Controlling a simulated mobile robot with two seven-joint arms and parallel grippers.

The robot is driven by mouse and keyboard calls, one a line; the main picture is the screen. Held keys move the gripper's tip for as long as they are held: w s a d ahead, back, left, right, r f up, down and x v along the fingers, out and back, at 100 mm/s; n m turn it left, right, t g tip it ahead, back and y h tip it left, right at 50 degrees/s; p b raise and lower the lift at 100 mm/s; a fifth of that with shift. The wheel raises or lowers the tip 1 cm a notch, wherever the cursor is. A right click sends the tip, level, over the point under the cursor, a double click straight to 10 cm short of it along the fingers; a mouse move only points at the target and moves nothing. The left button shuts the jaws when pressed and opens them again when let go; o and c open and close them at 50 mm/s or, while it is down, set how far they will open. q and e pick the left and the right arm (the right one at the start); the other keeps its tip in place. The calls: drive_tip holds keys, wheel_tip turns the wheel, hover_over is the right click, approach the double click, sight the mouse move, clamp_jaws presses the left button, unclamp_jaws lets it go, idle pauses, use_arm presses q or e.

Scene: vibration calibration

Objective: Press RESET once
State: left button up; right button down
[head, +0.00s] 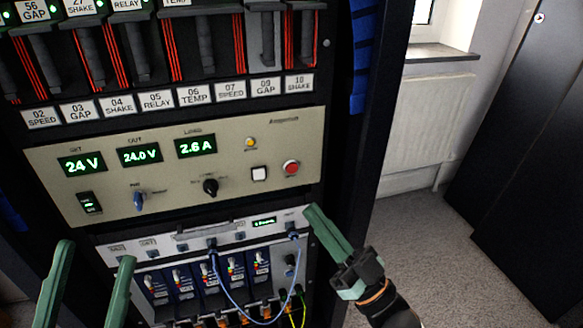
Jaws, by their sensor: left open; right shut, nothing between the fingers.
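I cannot read the word RESET on any control. My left gripper (97,252) is open and empty at the lower left.
Blue cables (245,319) loop from the slim panel over the blue modules (208,280) below. A row of labelled slots (145,102) runs above the beige panel. Right of the rack are open carpet (425,235), a radiator (428,122) and a dark cabinet (530,150).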

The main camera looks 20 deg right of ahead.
sight(292, 168)
drive_tip(key=w+b, duration=0.2)
drive_tip(key=w, duration=0.6)
drive_tip(key=shift+w+a, duration=0.15)
drive_tip(key=shift+w, duration=0.25)
idle(1.7)
drive_tip(key=shift+w, duration=0.4)
drive_tip(key=shift+w, duration=0.4)
idle(0.5)
drive_tip(key=shift+s, duration=0.15)
drive_tip(key=shift+s+p, duration=0.4)
drive_tip(key=shift+s, duration=0.25)
